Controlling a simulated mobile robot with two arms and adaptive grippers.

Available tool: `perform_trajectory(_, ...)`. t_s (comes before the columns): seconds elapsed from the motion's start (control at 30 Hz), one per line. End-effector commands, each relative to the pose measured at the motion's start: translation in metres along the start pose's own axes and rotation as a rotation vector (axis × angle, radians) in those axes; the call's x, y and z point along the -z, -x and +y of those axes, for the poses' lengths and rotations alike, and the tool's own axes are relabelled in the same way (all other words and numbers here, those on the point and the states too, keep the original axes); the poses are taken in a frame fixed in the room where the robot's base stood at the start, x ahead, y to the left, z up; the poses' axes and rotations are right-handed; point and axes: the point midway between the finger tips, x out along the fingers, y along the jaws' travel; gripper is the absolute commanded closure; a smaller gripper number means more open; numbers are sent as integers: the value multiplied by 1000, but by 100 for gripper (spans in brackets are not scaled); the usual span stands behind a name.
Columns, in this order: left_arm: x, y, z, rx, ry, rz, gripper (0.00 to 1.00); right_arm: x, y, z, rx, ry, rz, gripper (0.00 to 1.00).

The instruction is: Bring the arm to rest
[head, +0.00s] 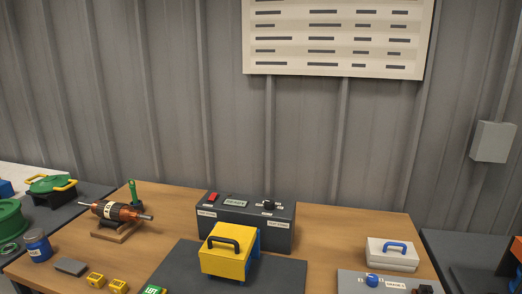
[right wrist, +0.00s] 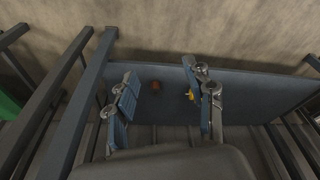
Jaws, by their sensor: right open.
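My right gripper (right wrist: 165,105) shows in the right wrist view with its two blue-grey fingers spread apart and nothing between them. Beyond the fingers lies a dark blue-grey surface (right wrist: 255,92). A small reddish-brown spot (right wrist: 156,86) shows on it between the fingers, and a small yellow bit (right wrist: 191,95) shows beside the right finger; I cannot tell what they are. Neither of my grippers shows in the head view.
A wooden table (head: 165,205) holds a rotor (head: 117,211) on a wooden stand, a dark grey box (head: 275,235), a yellow block with a handle (head: 224,262) on a dark mat (head: 283,270), and a white case (head: 391,258). Dark bars (right wrist: 85,95) stand left of my right gripper.

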Motion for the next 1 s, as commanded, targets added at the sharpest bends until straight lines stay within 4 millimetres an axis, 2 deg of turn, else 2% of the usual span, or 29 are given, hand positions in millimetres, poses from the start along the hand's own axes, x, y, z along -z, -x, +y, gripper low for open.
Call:
perform_trajectory(0.03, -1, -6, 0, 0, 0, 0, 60, -17, -28, -1, 1, 2, -19, 47)
perform_trajectory(0.2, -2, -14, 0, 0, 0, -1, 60, -74, -98, -4, 5, 10, -55, 47)
perform_trajectory(0.3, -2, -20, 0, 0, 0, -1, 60, -114, -130, -6, 7, 16, -76, 47)
perform_trajectory(0.4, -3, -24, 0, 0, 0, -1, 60, -153, -154, -7, 9, 20, -95, 47)
perform_trajectory(0.53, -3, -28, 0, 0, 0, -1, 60, -194, -172, -7, 10, 25, -113, 47)
perform_trajectory(0.67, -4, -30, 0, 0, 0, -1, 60, -219, -179, -7, 11, 29, -122, 47)
perform_trajectory(0.77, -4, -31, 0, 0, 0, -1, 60, -227, -180, -7, 11, 30, -125, 47)
perform_trajectory(1.0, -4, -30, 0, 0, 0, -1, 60, -228, -180, -7, 11, 30, -124, 47)
